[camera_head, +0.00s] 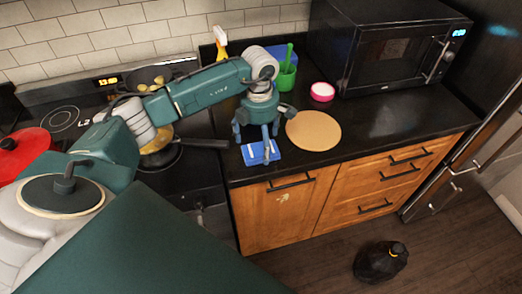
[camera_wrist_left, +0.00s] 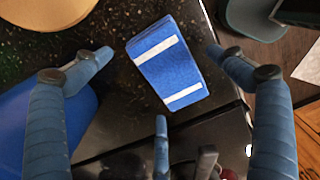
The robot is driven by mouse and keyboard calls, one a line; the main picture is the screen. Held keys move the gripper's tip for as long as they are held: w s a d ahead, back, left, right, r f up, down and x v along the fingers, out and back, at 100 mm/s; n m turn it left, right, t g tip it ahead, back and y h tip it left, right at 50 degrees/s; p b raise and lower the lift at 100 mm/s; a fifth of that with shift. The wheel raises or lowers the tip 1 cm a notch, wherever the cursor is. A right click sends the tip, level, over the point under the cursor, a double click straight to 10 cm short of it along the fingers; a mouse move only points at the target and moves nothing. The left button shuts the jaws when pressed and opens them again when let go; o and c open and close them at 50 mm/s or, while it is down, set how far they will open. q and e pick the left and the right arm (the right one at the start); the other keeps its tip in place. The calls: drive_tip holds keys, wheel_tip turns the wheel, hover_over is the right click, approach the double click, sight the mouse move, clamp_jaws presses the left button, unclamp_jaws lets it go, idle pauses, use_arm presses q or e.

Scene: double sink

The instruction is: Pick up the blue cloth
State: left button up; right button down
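The blue cloth (camera_head: 258,154), folded flat with white stripes, lies near the front edge of the black counter. It also shows in the left wrist view (camera_wrist_left: 168,66), lying between my spread fingers. My left gripper (camera_head: 262,138) points down just over the cloth. It is open and empty, with a finger on each side of the cloth and one more finger (camera_wrist_left: 161,130) near its end. The gripper partly hides the cloth in the head view. Whether a finger touches it cannot be told. My right gripper is in neither view.
A round wooden board (camera_head: 314,130) lies just right of the cloth. A pan handle (camera_head: 202,144) reaches toward it from the stove. A green cup (camera_head: 287,76), a pink-rimmed bowl (camera_head: 322,92) and a black microwave (camera_head: 392,55) stand behind. Right front counter is clear.

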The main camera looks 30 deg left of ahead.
use_arm(q)
drive_tip(key=c, duration=1.2)
drive_tip(key=shift+r, duration=0.15)
wheel_tip(320, 180, up, 12)
drive_tip(key=b, duration=0.4)
wheel_tip(320, 180, up, 8)
drive_tip(key=p, duration=0.1)
hover_over(260, 145)
